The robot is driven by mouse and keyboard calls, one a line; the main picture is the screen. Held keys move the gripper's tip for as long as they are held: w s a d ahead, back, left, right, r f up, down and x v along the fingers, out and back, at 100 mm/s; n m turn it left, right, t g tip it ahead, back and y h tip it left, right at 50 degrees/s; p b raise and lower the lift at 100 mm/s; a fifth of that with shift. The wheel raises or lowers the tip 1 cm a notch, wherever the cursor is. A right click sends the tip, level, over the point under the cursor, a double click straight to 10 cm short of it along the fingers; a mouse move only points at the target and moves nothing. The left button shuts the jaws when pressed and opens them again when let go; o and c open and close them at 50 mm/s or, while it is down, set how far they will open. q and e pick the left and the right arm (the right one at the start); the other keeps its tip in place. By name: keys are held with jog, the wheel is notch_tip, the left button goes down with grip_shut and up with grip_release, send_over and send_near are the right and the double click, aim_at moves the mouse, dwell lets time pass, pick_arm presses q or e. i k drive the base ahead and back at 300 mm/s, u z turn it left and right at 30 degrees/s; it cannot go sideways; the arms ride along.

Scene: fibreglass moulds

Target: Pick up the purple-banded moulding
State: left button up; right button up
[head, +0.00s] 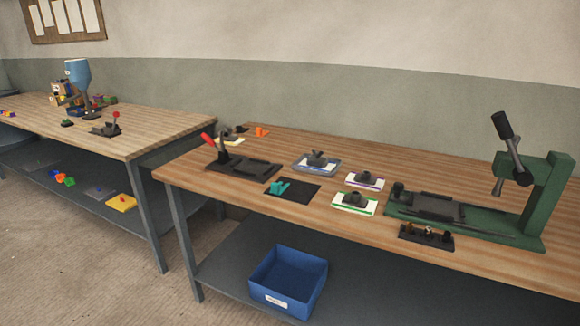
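A dark grey moulding (366,177) sits on a white card with a purple edge (352,182) near the middle of the right-hand table. It is small in this view, and I cannot make out a purple band on the moulding itself. A similar dark moulding (353,199) sits just in front of it on a white card with a green edge (369,210). Neither of my grippers shows in the head view, and nothing touches the purple-edged card or its moulding.
A green press (545,200) with a raised lever stands to the right. A black rack (426,238) is in front of it. A blue-grey tray (317,172), a black mat (307,190) and a red-handled clamp (240,166) lie to the left. A blue bin (288,277) is below.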

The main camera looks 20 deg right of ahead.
aim_at(364, 180)
jog(key=i, duration=1.45)
jog(key=z, duration=0.6)
